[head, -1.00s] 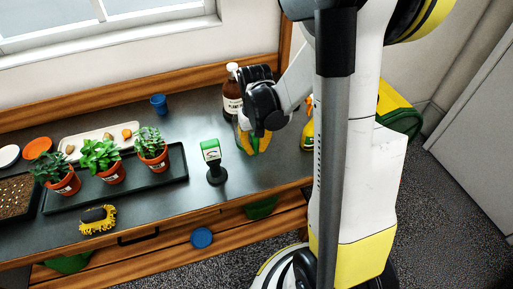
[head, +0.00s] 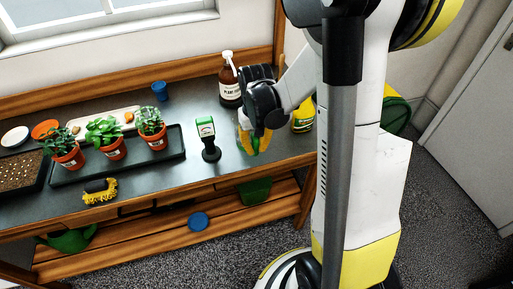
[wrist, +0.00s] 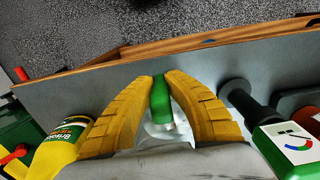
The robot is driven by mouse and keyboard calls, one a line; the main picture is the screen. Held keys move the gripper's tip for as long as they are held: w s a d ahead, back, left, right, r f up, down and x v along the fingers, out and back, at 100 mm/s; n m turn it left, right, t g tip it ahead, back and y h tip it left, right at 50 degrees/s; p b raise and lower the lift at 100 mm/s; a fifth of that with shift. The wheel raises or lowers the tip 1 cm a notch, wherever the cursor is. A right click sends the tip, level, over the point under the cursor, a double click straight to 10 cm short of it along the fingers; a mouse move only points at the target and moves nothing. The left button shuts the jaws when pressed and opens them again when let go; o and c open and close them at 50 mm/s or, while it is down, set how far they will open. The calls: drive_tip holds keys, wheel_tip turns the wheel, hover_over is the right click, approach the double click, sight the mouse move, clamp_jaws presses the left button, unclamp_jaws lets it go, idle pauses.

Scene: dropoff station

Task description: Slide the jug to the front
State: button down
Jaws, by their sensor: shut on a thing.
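The jug (wrist: 159,128) looks clear with a green handle (wrist: 161,97); in the wrist view the handle lies between my two yellow fingers. My gripper (head: 257,143) is shut on the jug's handle. In the head view the clear jug (head: 243,137) stands near the table's front edge, right of the stamp-like device, and is mostly hidden behind my gripper. In the wrist view the table's wooden front edge runs just beyond the fingertips of my gripper (wrist: 160,76). The jug's base is hidden.
A yellow bottle (wrist: 62,145) stands close beside the jug, also in the head view (head: 302,118). A green-topped device (head: 207,138) stands on the other side. A brown bottle (head: 229,88) is behind. Potted plants (head: 112,143) stand in a tray at left.

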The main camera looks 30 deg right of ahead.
drive_tip(key=shift+w, duration=0.1)
drive_tip(key=c, duration=1.4)
unclamp_jaws()
wheel_tip(320, 180, up, 12)
drive_tip(key=s+a+r+n+t, duration=0.1)
drive_tip(key=s+a+t, duration=0.1)
drive_tip(key=s+a, duration=0.1)
drive_tip(key=s+a+r+n+t, duration=0.1)
drive_tip(key=s+a+r+t, duration=0.1)
drive_tip(key=s+a, duration=0.1)
drive_tip(key=s+a+r+n+t, duration=0.1)
drive_tip(key=s+a+r+t, duration=0.1)
drive_tip(key=a, duration=0.3)
drive_tip(key=shift+s+a+t, duration=0.25)
drive_tip(key=shift+s+t, duration=0.35)
drive_tip(key=shift+s, duration=0.3)
